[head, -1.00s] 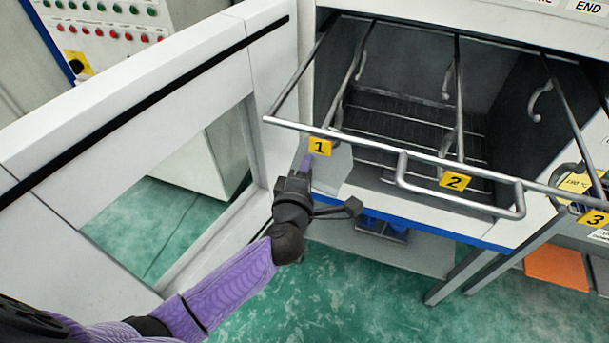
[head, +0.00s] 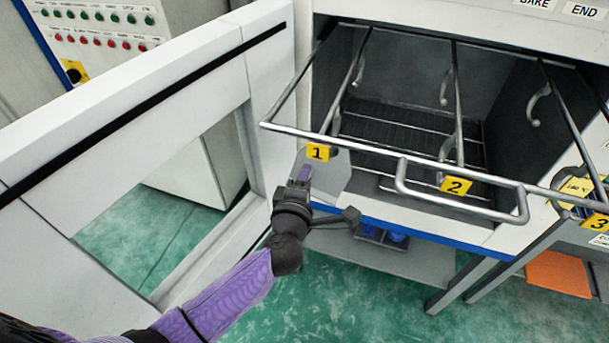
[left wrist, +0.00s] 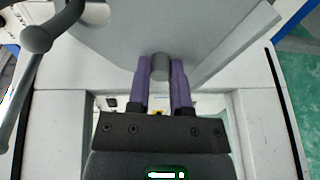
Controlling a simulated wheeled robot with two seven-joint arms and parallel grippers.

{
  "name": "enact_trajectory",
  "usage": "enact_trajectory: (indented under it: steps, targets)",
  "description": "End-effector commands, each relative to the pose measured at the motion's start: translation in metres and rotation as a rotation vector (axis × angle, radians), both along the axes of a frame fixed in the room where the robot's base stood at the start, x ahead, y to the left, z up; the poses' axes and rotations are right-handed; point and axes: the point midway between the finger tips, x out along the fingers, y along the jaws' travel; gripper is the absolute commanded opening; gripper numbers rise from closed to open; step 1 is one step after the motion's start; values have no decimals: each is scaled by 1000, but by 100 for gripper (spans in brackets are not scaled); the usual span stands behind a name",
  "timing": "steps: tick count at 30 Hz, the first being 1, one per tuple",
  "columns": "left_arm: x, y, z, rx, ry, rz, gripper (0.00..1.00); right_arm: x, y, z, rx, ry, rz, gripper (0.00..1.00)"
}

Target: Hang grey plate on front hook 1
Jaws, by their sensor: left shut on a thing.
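The grey plate (head: 332,175) hangs from my left gripper (head: 304,174), just below the yellow label 1 (head: 317,152) on the rack's front bar. In the left wrist view the plate (left wrist: 140,28) fills the top, and the purple fingers (left wrist: 161,75) are shut around a round grey stub on it. Front hook 1 (head: 335,124) shows partly behind the front bar near the label. The plate's upper edge is hidden, so contact with the hook cannot be told. My right gripper is not in view.
The wire rack's front bar (head: 380,154) and its handle (head: 460,203) jut out in front of the oven opening. Hooks 2 and 3 are to the right. A white frame wall (head: 150,110) stands close on the left. Green floor lies below.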

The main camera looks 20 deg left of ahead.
Motion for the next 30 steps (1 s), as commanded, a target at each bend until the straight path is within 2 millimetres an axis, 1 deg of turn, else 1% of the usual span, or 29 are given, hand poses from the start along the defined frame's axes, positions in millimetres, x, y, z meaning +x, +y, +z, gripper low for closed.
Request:
enact_trajectory:
  steps: [13, 14, 15, 17, 18, 19, 26, 29, 30]
  targets:
    - [1, 0, 2, -1, -4, 0, 0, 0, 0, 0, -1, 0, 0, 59]
    - [1, 0, 2, -1, -4, 0, 30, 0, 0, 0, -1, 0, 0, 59]
    - [1, 0, 2, -1, -4, 0, 38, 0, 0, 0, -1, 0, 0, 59]
    - [0, 0, 2, -1, -3, 0, 51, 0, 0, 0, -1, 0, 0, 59]
    - [0, 0, 1, -1, -3, 0, 59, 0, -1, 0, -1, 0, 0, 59]
    - [0, 0, 1, -1, -3, 0, 66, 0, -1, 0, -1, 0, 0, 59]
    - [-1, 0, -1, 1, 3, 1, 67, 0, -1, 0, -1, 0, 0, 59]
    - [-8, -1, 0, 1, 3, 1, 67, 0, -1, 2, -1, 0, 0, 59]
    - [-15, -1, 2, 1, 3, 0, 67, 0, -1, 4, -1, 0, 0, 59]
